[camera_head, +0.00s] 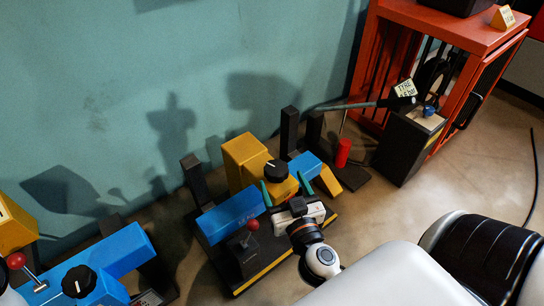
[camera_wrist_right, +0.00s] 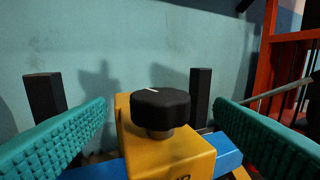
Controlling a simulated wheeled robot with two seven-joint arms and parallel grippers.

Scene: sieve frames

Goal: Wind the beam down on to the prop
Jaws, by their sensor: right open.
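A blue beam (camera_head: 232,215) lies across a dark stand, passing under a yellow block (camera_head: 247,158) that carries a black lobed knob (camera_head: 275,171). In the right wrist view the knob (camera_wrist_right: 160,108) has a white mark on top and sits centred ahead of me. My right gripper (camera_head: 283,179) is open, its two green fingers spread on either side of the knob and apart from it in the right wrist view. I cannot tell which part is the prop; the beam's underside is hidden. My left gripper is not in view.
Dark posts (camera_head: 289,130) stand behind the beam. A red-knobbed lever (camera_head: 252,226) is at the stand's front. A red cylinder (camera_head: 343,152) stands to the right, near an orange cage (camera_head: 440,50). Another blue unit (camera_head: 110,255) is at lower left. A wall closes the back.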

